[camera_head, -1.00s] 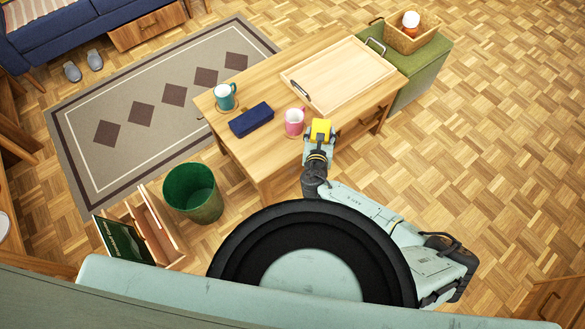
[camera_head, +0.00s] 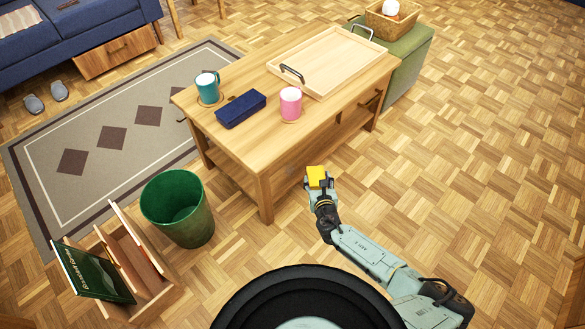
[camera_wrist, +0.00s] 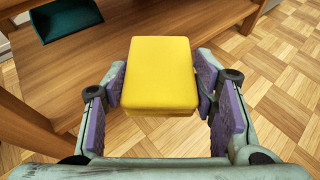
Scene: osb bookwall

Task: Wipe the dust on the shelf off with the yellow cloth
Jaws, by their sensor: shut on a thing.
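The yellow cloth (camera_head: 316,177) is a folded, thick block held in my gripper (camera_head: 322,186). In the wrist view the cloth (camera_wrist: 160,75) sits between the purple pads of my gripper (camera_wrist: 163,98), which is shut on it. The gripper is at the near right side of the coffee table, low, in front of the opening under its top. The table's lower shelf (camera_head: 287,172) shows partly there, and in the wrist view the shelf board (camera_wrist: 215,28) lies just beyond the cloth. I cannot make out the dust clearly. The tabletop hides much of the shelf.
On the tabletop (camera_head: 245,143) are a teal mug (camera_head: 208,87), a navy case (camera_head: 241,109), a pink mug (camera_head: 290,103) and a wooden tray (camera_head: 325,65). A green object (camera_wrist: 65,18) lies on the shelf. A green bin (camera_head: 178,208) stands left; the floor at right is clear.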

